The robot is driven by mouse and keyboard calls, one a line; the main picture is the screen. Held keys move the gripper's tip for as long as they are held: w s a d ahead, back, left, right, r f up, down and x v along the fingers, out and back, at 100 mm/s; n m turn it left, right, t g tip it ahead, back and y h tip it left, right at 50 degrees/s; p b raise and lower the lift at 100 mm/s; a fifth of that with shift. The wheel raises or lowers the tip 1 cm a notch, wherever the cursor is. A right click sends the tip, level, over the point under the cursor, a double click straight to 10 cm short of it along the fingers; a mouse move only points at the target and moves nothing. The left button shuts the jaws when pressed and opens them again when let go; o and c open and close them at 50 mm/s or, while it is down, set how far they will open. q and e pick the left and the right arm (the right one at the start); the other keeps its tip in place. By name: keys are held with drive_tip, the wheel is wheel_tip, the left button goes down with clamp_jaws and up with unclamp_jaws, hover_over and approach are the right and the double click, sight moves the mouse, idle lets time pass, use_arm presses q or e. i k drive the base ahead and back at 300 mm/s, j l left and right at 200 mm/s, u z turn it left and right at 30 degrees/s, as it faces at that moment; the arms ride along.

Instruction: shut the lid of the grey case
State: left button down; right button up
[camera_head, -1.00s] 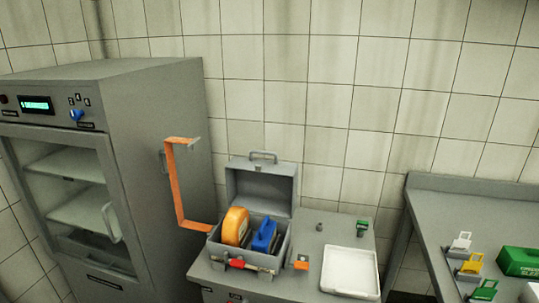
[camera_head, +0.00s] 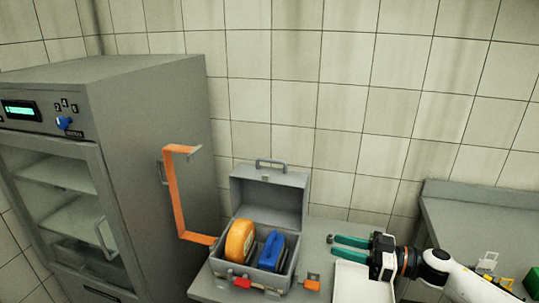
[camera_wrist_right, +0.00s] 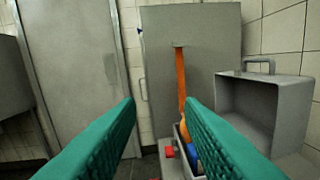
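The grey case (camera_head: 225,262) stands on the grey counter with its lid (camera_head: 270,197) raised upright at the back. An orange cheese wheel (camera_head: 240,240) and a blue item (camera_head: 271,251) sit side by side inside it. The case's open lid also shows at the right of the right wrist view (camera_wrist_right: 265,110). My right gripper (camera_head: 332,244) is open and empty, its green fingers pointing left toward the case, to the right of it and apart from it. In the right wrist view its fingers (camera_wrist_right: 160,105) are spread wide. My left gripper is not in view.
A white tray (camera_head: 352,285) lies on the counter under my right gripper. A second counter (camera_head: 470,215) with small coloured items stands at the right.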

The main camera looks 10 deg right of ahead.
sight(268, 197)
drive_tip(key=i, duration=1.15)
